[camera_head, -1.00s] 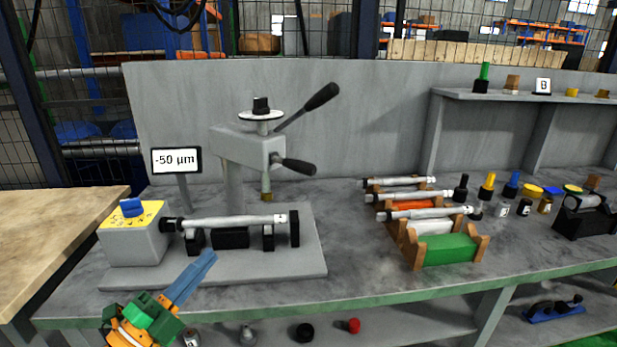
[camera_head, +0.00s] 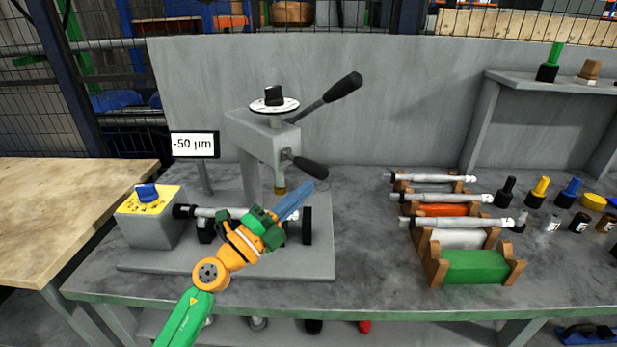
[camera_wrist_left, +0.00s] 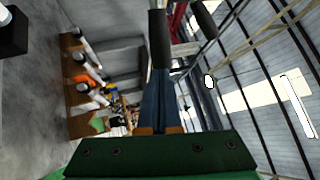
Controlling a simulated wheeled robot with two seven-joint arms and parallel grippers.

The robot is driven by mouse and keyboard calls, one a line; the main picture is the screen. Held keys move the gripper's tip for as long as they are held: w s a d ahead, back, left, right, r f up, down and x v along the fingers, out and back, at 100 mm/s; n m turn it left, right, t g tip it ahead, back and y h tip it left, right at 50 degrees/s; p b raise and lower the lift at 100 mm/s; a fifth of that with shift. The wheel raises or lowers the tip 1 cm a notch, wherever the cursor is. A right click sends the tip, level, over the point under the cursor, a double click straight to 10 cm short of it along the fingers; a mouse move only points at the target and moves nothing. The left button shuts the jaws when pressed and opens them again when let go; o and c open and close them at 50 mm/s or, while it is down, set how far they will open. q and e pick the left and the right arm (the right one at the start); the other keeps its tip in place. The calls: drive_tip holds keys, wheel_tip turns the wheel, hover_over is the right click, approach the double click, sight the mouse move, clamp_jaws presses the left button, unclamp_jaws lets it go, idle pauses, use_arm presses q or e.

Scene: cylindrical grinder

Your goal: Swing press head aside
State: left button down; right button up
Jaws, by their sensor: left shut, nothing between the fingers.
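The grey press head (camera_head: 262,130) sits on its column (camera_head: 249,180) above the grey base plate (camera_head: 310,262). It carries a white dial (camera_head: 274,105) with a black knob, a long upper lever (camera_head: 343,87) and a lower black-handled lever (camera_head: 310,168). My left gripper (camera_head: 308,187) is shut and empty, its blue fingers just below the lower handle. In the left wrist view, the fingertips (camera_wrist_left: 161,72) point at a black handle (camera_wrist_left: 160,40); contact cannot be told. A second black handle (camera_wrist_left: 204,20) shows beside it. My right gripper is not in view.
A metal shaft (camera_head: 222,214) rests on the fixture below the head, partly hidden by my left arm. The grey box with a blue knob (camera_head: 150,215) stands left. A "-50 µm" display (camera_head: 194,144) stands behind. Shafts on coloured racks (camera_head: 474,268) stand right; bench between is clear.

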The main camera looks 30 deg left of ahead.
use_arm(q)
drive_tip(key=shift+w+d+r, duration=0.15)
drive_tip(key=shift+w+r, duration=0.25)
drive_tip(key=shift+w, duration=0.2)
drive_tip(key=shift+w+f, duration=0.1)
drive_tip(key=shift+w, duration=0.05)
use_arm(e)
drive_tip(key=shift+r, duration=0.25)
